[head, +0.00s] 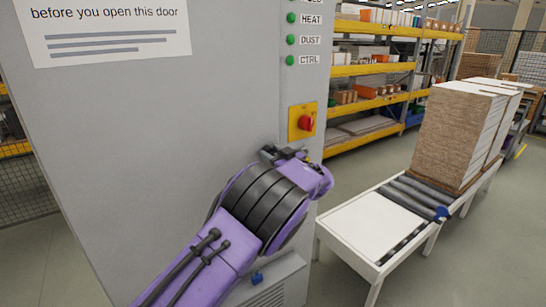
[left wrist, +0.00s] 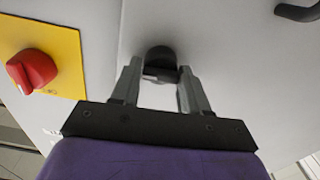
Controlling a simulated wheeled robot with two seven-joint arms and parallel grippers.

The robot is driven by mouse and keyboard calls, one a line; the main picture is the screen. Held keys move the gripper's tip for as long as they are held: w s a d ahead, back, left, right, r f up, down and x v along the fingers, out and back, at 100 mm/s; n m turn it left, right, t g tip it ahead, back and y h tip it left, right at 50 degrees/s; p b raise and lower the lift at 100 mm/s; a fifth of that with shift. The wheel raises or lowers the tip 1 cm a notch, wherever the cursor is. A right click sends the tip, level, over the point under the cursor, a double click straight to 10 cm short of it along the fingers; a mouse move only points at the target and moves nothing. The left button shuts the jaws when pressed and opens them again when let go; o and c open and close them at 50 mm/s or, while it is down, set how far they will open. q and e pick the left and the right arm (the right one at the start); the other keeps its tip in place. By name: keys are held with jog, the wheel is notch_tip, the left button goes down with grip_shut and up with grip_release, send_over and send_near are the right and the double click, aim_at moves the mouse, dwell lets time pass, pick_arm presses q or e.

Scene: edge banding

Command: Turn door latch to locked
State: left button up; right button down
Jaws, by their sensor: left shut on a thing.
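The door latch is a small black rounded knob (left wrist: 161,56) on the grey cabinet face in the left wrist view. My left gripper (left wrist: 160,72) is shut on it, with one grey finger on each side. In the head view my left gripper (head: 284,154) is up against the cabinet (head: 150,150), and the arm and wrist hide the latch. Which way the latch is turned cannot be told. My right gripper is not in view.
A red rotary switch (head: 306,123) on a yellow plate (head: 295,112) sits close above the gripper. A dark handle (left wrist: 298,12) shows in the left wrist view's upper right corner. A roller table (head: 365,222) with stacked boards (head: 455,135) stands at right.

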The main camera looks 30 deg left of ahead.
pick_arm(q)
jog(key=n+b, duration=0.1)
jog(key=n, duration=0.1)
jog(key=n+b, duration=0.2)
jog(key=shift+f+b, duration=0.3)
jog(key=n+b, duration=0.9)
jog(key=shift+s+f, duration=0.15)
jog(key=shift+c, duration=0.2)
jog(key=shift+n+b, duration=1.75)
jog(key=shift+n, duration=0.35)
jog(key=o, duration=1)
jog(key=shift+a, duration=0.15)
jog(key=shift+r, duration=0.2)
jog(key=b+v, duration=0.3)
jog(key=v, duration=0.7)
jog(key=shift+d, duration=0.3)
